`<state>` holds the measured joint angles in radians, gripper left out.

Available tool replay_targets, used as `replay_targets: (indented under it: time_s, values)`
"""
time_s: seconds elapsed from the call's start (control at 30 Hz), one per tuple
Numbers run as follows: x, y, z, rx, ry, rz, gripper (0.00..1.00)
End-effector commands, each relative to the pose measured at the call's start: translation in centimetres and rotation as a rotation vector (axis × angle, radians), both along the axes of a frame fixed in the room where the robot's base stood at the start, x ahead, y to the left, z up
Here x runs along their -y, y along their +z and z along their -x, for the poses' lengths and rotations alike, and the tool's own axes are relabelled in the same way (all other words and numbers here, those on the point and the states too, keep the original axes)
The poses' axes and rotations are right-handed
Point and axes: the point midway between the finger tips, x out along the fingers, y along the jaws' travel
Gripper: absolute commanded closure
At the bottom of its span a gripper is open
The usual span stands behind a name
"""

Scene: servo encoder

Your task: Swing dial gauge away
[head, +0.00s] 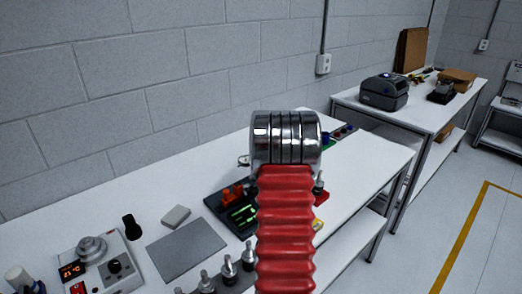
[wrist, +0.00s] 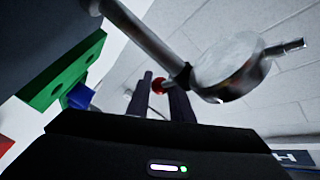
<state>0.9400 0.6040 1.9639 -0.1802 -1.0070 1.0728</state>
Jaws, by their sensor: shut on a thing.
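The dial gauge (wrist: 228,68) is large in the wrist view, a round metal body on a grey rod, just beyond and to the right of my fingers. In the head view a small round part that looks like the gauge (head: 243,161) shows left of my chrome wrist. My gripper (wrist: 163,86) has its two dark fingers upright, close together around a small red ball knob (wrist: 158,86). It is shut on that knob. How the knob joins the gauge is hidden. In the head view my red-sleeved arm and chrome wrist hide the gripper.
The white bench (head: 130,205) runs along the block wall. On it are a black fixture (head: 228,205) with orange parts, a grey plate (head: 187,248), a control box (head: 95,265) and several metal-topped holders (head: 228,267). A green block (wrist: 65,75) is close left of my fingers.

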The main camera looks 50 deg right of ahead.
Motion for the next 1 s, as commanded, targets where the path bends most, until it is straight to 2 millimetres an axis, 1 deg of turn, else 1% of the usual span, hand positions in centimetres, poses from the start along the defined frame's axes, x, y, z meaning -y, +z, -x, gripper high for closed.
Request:
replay_targets:
  time_s: [0.03,0.07,0.3,0.67,0.87,1.0]
  values:
    - [-0.4,-0.6,-0.2,-0.011,0.008,-0.007,1.00]
    - [-0.4,-0.6,-0.2,-0.011,0.008,-0.007,0.79]
    - [-0.2,-0.5,0.0,-0.008,0.003,-0.005,0.62]
    - [0.1,0.1,0.2,-0.003,-0.001,-0.002,0.61]
    - [0.1,2.0,0.2,-0.003,-0.001,0.000,0.61]
    - [0.1,4.2,0.2,-0.002,-0.002,0.002,0.61]
